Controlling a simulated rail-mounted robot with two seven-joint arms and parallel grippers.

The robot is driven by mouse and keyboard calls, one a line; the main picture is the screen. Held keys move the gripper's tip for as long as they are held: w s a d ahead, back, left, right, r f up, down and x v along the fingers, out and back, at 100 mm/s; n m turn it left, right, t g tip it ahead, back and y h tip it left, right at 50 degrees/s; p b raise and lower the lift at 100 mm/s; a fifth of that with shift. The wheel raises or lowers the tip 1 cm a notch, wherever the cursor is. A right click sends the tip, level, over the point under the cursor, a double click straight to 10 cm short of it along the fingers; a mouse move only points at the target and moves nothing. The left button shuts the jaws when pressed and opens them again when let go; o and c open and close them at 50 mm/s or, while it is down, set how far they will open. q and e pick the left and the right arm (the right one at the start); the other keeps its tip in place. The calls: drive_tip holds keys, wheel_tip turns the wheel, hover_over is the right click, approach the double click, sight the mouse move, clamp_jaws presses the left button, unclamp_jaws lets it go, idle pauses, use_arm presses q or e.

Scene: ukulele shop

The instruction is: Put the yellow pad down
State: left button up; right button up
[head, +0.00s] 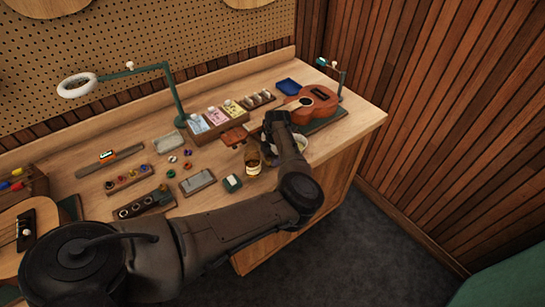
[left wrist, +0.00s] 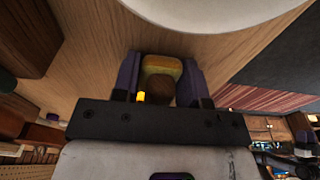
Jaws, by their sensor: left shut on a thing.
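The yellow pad (left wrist: 162,65) shows in the left wrist view between the two dark fingers of my left gripper (left wrist: 160,80). The gripper is shut on it. A brown rounded part shows just below the yellow edge. The pad is hidden there by my arm. I cannot tell whether the pad touches the bench.
A ukulele (head: 310,103) lies behind on a green mat. A packet box (head: 218,122), a grey tray (head: 197,182) and a green lamp (head: 177,95) are nearby.

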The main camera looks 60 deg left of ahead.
use_arm(q)
drive_tip(key=o, duration=0.5)
drive_tip(key=shift+f, duration=0.15)
drive_tip(key=o, duration=0.3)
drive_tip(key=shift+d+f, duration=0.1)
drive_tip(key=shift+s+f, duration=0.1)
drive_tip(key=shift+w+r+p, duration=0.1)
drive_tip(key=shift+w+r, duration=0.15)
drive_tip(key=shift+r, duration=2.25)
drive_tip(key=shift+w+r+p, duration=0.15)
drive_tip(key=shift+w+r, duration=0.15)
drive_tip(key=shift+r, duration=2.25)
drive_tip(key=shift+w+r+p, duration=0.1)
drive_tip(key=shift+w+r, duration=0.15)
drive_tip(key=shift+r, duration=2.25)
